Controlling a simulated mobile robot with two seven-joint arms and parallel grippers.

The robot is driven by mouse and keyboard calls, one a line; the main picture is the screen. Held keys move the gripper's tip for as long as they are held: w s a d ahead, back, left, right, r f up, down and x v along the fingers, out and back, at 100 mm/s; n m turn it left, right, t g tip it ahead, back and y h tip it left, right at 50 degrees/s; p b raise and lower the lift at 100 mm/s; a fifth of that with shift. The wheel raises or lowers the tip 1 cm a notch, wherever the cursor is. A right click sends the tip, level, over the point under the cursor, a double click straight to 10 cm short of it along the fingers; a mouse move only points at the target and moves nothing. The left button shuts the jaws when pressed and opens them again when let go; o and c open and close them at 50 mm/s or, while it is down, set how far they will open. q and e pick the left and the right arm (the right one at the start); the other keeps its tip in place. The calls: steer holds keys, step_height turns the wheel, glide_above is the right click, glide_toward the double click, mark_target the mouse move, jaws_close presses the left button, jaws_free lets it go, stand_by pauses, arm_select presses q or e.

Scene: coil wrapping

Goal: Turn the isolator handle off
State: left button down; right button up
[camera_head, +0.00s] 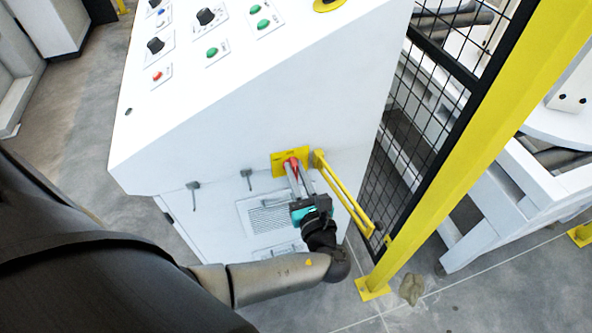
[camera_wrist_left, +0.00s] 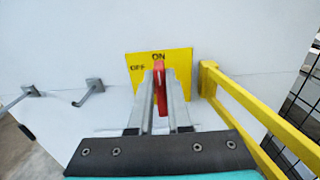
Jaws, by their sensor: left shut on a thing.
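The red isolator handle (camera_wrist_left: 159,84) stands upright on a yellow plate (camera_wrist_left: 180,62) marked OFF at the left and ON at the top, and it points toward ON. In the head view the handle (camera_head: 290,163) and its plate (camera_head: 279,159) are on the front of the white cabinet (camera_head: 215,140). My left gripper (camera_wrist_left: 159,90) is shut on the handle, one finger on each side. It also shows in the head view (camera_head: 294,172). My right gripper is in neither view.
A yellow rail (camera_head: 343,195) juts out just right of the handle. A yellow post (camera_head: 470,150) and black mesh fence (camera_head: 425,90) stand farther right. Hooks (camera_head: 194,186) are on the cabinet front to the left. Buttons and knobs (camera_head: 205,16) are on the cabinet's sloping top.

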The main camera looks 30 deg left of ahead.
arm_select(q)
steer(key=shift+s+n, duration=0.1)
steer(key=shift+n, duration=0.2)
stand_by(0.4)
steer(key=n+b, duration=0.2)
steer(key=n, duration=0.3)
steer(key=s+f+n+b, duration=0.1)
steer(key=n+b, duration=0.1)
steer(key=n, duration=0.4)
steer(key=a+f+n+b, duration=0.1)
steer(key=n+b, duration=0.2)
steer(key=n, duration=0.2)
steer(key=shift+s+a+n, duration=0.1)
steer(key=shift+s+n, duration=0.05)
steer(key=shift+n, duration=0.45)
steer(key=c, duration=0.9)
jaws_free()
steer(key=shift+o, duration=0.2)
steer(key=shift+r, duration=0.1)
